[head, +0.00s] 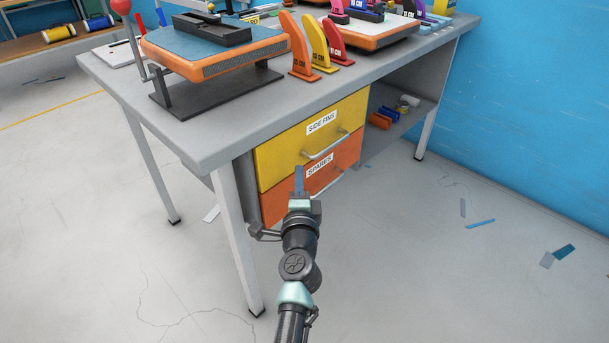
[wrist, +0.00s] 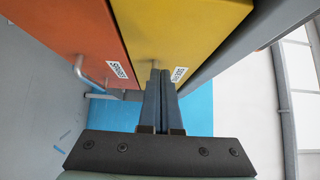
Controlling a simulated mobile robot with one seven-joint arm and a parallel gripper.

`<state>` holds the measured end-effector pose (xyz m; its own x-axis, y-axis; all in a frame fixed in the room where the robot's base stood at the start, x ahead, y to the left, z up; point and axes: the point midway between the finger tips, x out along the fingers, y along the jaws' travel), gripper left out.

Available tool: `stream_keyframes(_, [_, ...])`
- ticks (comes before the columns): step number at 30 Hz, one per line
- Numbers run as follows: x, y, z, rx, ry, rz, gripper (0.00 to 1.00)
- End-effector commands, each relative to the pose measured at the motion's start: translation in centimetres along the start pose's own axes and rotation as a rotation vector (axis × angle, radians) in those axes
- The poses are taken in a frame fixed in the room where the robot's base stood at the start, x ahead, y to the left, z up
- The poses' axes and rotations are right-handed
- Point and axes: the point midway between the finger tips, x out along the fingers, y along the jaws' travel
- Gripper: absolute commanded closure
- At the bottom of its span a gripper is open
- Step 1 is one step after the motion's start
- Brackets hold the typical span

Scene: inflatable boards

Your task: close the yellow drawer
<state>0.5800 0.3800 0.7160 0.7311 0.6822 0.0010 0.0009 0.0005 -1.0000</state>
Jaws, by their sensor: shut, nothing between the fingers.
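The yellow drawer (head: 285,152), labelled "SIDE FINS", is the upper of two drawers under the grey workbench. Its front looks nearly in line with the orange drawer below; I cannot tell exactly how far out it stands. Its metal handle (head: 326,148) is at the lower right of the front. The yellow front also shows in the wrist view (wrist: 190,25). My gripper (head: 299,170) is shut and empty, its blue-grey fingers pointing at the drawer fronts. In the wrist view the fingertips (wrist: 160,73) overlap the yellow front close to its handle and label; contact cannot be told.
The orange drawer (head: 283,203), labelled "SPARES", is directly below. The bench leg (head: 236,235) stands left of my gripper. An open shelf (head: 399,115) is right of the drawers. The floor to the right is mostly clear.

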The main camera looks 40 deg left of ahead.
Motion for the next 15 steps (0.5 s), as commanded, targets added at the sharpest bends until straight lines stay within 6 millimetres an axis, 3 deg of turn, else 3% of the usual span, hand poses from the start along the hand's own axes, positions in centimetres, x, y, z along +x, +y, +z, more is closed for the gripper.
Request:
stream_keyframes(9, [-6.3, 0.1, -0.3, 0.002, 0.007, 0.004, 1.00])
stream_keyframes(15, [-9.0, 0.2, -0.3, 0.002, 0.008, 0.003, 1.00])
